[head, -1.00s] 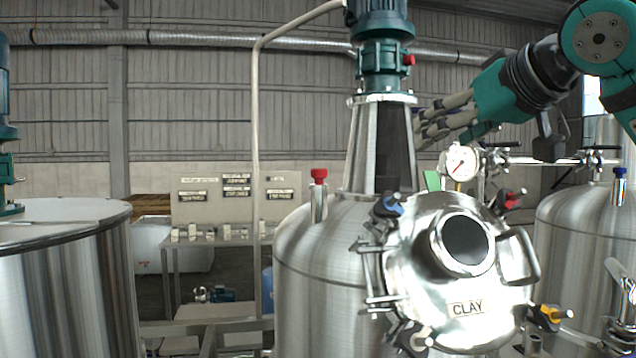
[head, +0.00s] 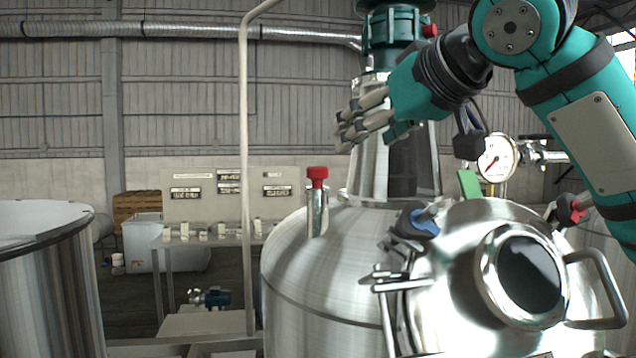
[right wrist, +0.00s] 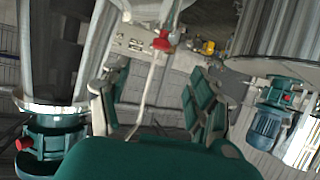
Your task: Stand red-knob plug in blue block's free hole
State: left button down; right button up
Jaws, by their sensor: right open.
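The red-knob plug (head: 317,178) stands upright in a short metal port on top of the middle steel tank (head: 300,262). Its red knob also shows in the right wrist view (right wrist: 163,40), beyond the fingers and between them. My right gripper (head: 352,122) is open and empty, above and slightly right of the plug, in front of the tank's steel neck. Its spread fingers also show in the right wrist view (right wrist: 155,103). I cannot make out a blue block with holes in either view. My left gripper is out of view.
The tank's round hatch (head: 520,270) with clamps lies at the front right, near a pressure gauge (head: 495,158). A thin vertical pipe (head: 245,180) rises left of the plug. An open tank (head: 45,280) stands at the left. A bench (head: 205,240) with small blocks is behind.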

jog(key=p, duration=0.4)
send_near(319, 167)
jog(key=p+x, duration=0.1)
jog(key=x, duration=0.3)
jog(key=shift+w+f, duration=0.2)
jog(key=shift+w, duration=0.15)
jog(key=shift+p+x, duration=0.65)
jog(key=shift+x, duration=0.25)
jog(key=p+x, duration=0.3)
jog(key=x, duration=0.1)
jog(key=shift+w+r+p, duration=0.2)
jog(key=shift+r+p, duration=0.1)
jog(key=shift+w+a+f, duration=0.25)
jog(key=shift+w+f, duration=0.05)
jog(key=shift+s+d, duration=0.1)
jog(key=shift+s, duration=0.05)
jog(key=shift+c, duration=1.4)
jog(key=c, duration=0.9)
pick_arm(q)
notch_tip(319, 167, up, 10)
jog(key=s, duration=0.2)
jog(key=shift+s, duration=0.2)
pick_arm(e)
grip_shut()
